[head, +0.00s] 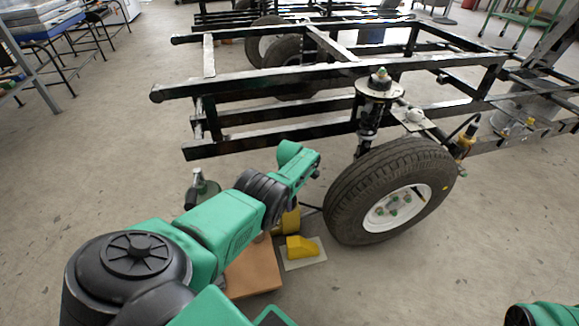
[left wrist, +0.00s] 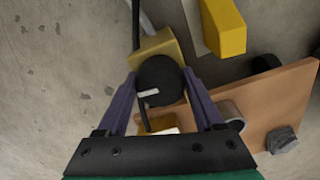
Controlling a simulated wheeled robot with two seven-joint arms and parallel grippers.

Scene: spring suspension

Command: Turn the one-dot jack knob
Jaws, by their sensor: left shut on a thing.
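In the left wrist view a round black knob (left wrist: 158,84) with a white mark on its face sits against a dull yellow block-shaped body (left wrist: 154,48). I cannot make out any dots on it. My left gripper (left wrist: 160,74) is shut on the knob, with one purple finger on each side. In the head view my arm hides the knob and the fingers. A part of a yellow body (head: 291,221) shows beside my forearm, left of the wheel (head: 392,190). Part of my right arm shows at the lower right corner; its gripper is out of view.
A yellow wedge (head: 300,246) rests on a pale plate (head: 302,263), next to an orange-brown board (head: 250,280). A grey hexagonal piece (left wrist: 283,139) and a metal cylinder (left wrist: 231,113) are at the board. Floor at right is clear.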

